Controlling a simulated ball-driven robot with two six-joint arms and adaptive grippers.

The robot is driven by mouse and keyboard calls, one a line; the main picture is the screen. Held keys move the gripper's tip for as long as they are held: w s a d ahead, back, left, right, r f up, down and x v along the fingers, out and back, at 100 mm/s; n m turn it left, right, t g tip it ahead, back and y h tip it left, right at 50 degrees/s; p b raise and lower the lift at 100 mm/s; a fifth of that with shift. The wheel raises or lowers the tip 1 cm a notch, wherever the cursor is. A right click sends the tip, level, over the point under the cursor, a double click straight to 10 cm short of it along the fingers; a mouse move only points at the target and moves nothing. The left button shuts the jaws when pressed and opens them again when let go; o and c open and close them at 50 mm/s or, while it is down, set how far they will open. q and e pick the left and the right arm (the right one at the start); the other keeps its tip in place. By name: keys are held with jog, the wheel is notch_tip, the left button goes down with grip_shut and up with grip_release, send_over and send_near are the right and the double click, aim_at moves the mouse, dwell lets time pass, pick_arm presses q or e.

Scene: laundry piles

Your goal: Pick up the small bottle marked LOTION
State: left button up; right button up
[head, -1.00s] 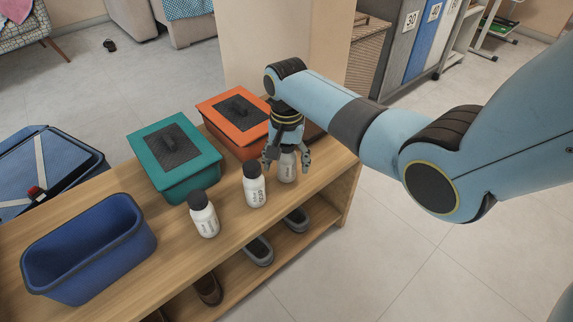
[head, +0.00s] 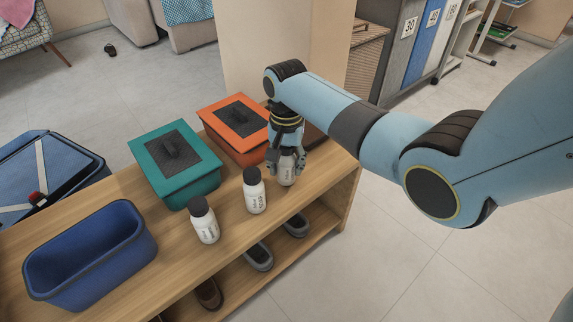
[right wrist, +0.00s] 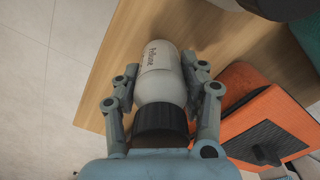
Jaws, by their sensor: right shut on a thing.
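Three small white bottles with dark caps stand in a row on the wooden bench top. The left bottle (head: 205,223) and the middle bottle (head: 255,194) stand free; their small labels are too blurred to read. My right gripper (head: 287,160) is around the right-hand bottle (head: 286,174), pointing down from above, and is shut on it. In the right wrist view the fingers (right wrist: 160,88) lie along both sides of this white bottle (right wrist: 161,70), its black cap toward the palm. Its label is in view but I cannot read it surely. My left gripper is not in view.
Behind the bottles stand a teal lidded box (head: 176,160) and an orange lidded box (head: 237,125), close to my right gripper. An open blue bin (head: 92,262) stands at the left of the bench (head: 176,250). Shoes (head: 258,256) are on the shelf below.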

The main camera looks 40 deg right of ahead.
aim_at(287, 151)
notch_tip(287, 151, up, 4)
jog(key=shift+w+d+f+p, duration=0.1)
jog(key=shift+d+p, duration=0.05)
jog(key=shift+p, duration=0.7)
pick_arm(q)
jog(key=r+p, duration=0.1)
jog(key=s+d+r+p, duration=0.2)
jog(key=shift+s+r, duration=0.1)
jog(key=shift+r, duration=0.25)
pick_arm(e)
jog(key=s+d+r, duration=0.1)
jog(key=d+r, duration=0.5)
jog(key=d, duration=0.5)
jog(key=shift+s+d, duration=0.15)
jog(key=shift+s, duration=0.1)
